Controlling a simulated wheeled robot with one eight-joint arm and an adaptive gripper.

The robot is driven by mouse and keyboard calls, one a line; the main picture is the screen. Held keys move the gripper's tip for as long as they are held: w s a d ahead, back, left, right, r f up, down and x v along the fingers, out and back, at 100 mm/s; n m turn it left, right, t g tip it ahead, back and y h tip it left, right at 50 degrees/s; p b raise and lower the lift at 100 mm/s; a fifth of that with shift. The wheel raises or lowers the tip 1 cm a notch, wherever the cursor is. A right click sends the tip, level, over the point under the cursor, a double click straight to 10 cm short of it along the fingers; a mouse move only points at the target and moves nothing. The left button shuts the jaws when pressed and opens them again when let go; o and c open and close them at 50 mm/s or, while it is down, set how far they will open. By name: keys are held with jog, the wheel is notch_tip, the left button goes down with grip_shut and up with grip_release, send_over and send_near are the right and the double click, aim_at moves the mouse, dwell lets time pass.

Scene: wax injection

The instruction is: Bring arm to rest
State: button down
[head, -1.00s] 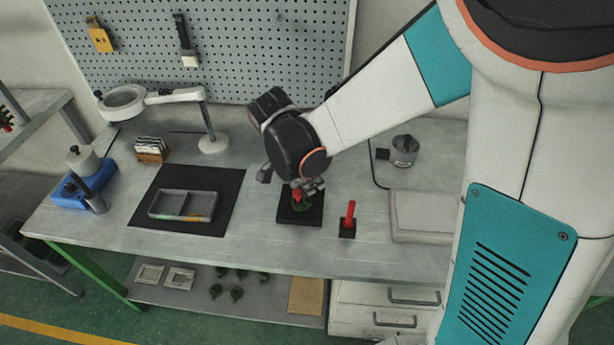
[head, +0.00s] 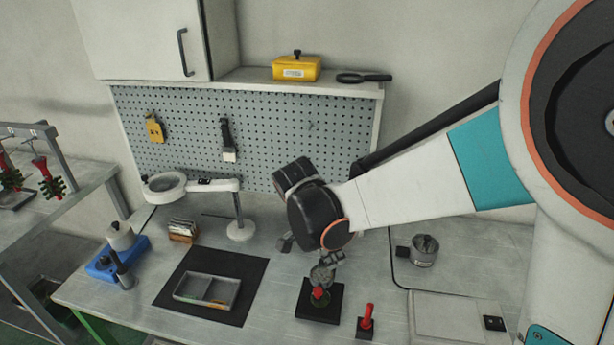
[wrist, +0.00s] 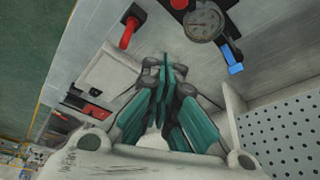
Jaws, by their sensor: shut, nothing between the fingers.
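My gripper (head: 325,270) is at the end of my arm, just above a black square pad (head: 333,311) on the workbench. My arm reaches in from the right, bent down at the black wrist joint.
A red-handled tool (head: 367,315) stands right of the pad. A grey divided tray (head: 182,297) lies on a dark mat (head: 240,262). A magnifier lamp (head: 240,228) stands behind, before the pegboard (head: 265,125). A metal pot (head: 424,250) stands to the right.

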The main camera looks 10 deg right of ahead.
jog(key=w+d+r+n+t, duration=0.1)
jog(key=w+d, duration=0.2)
jog(key=d, duration=0.3)
jog(key=s+d+r+n+t+y+b, duration=0.1)
jog(key=s+r+n+t+y+b, duration=0.1)
jog(key=s+n, duration=0.5)
jog(key=s+r+n+t+y+b, duration=0.2)
jog(key=s+r+n+t, duration=0.1)
jog(key=s+n, duration=0.4)
jog(key=shift+s+d+r+n+b, duration=0.15)
jog(key=shift+s+d+n+b, duration=0.2)
jog(key=shift+s, duration=1.4)
